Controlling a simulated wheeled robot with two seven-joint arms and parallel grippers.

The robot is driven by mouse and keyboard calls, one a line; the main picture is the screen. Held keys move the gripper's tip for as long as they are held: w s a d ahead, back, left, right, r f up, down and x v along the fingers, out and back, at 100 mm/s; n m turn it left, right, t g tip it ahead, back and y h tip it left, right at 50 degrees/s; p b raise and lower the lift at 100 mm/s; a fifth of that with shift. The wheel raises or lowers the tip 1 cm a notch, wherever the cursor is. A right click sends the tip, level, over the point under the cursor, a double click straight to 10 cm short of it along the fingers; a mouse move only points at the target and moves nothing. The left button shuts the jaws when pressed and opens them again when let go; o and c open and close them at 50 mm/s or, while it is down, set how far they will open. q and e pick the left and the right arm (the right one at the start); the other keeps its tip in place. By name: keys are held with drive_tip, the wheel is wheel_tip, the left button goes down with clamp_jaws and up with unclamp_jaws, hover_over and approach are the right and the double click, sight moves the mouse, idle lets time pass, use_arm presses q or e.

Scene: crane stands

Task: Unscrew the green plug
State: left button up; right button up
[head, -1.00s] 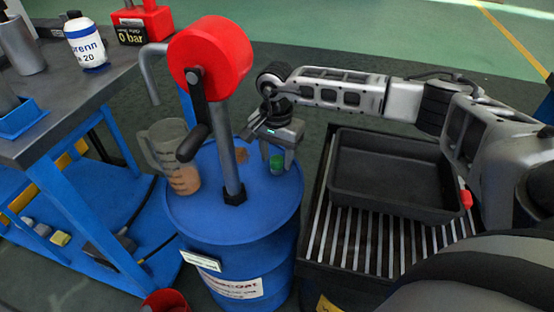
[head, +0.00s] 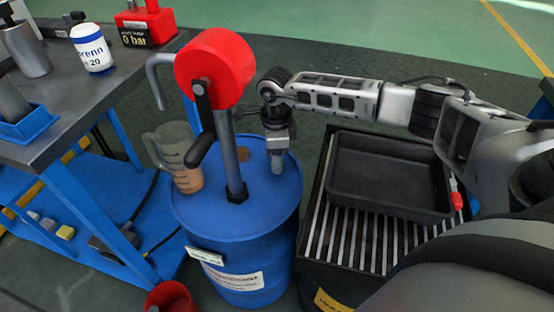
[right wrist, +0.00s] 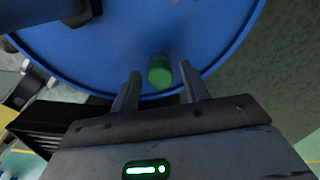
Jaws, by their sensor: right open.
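The green plug (right wrist: 160,72) stands on the top of the blue drum (head: 205,212), near the rim. In the right wrist view it shows between the two fingertips of my right gripper (right wrist: 161,78), with a gap on each side. In the head view my right gripper (head: 277,165) points down over the right part of the drum top and hides the plug. It is open, with its fingers apart and nothing held. My left gripper is not in view.
A hand pump with a red head (head: 215,68) rises from the drum, close left of my gripper. A measuring jug (head: 178,150) stands at the drum's left. A dark tray (head: 390,206) lies on a slatted stand to the right. A grey bench (head: 120,85) is at left.

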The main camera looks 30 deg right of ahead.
drive_tip(key=m+p, duration=0.1)
drive_tip(key=m, duration=0.2)
drive_tip(key=shift+r, duration=0.15)
drive_tip(key=shift+m+p, duration=0.35)
drive_tip(key=shift+m, duration=0.55)
drive_tip(key=shift+m+p, duration=0.7)
drive_tip(key=shift+m, duration=0.4)
drive_tip(key=shift+d+m+p, duration=0.1)
drive_tip(key=shift+m+p, duration=0.35)
drive_tip(key=shift+m, duration=1.05)
drive_tip(key=shift+s, duration=0.1)
drive_tip(key=shift+c, duration=0.4)
drive_tip(key=c, duration=0.9)
clamp_jaws()
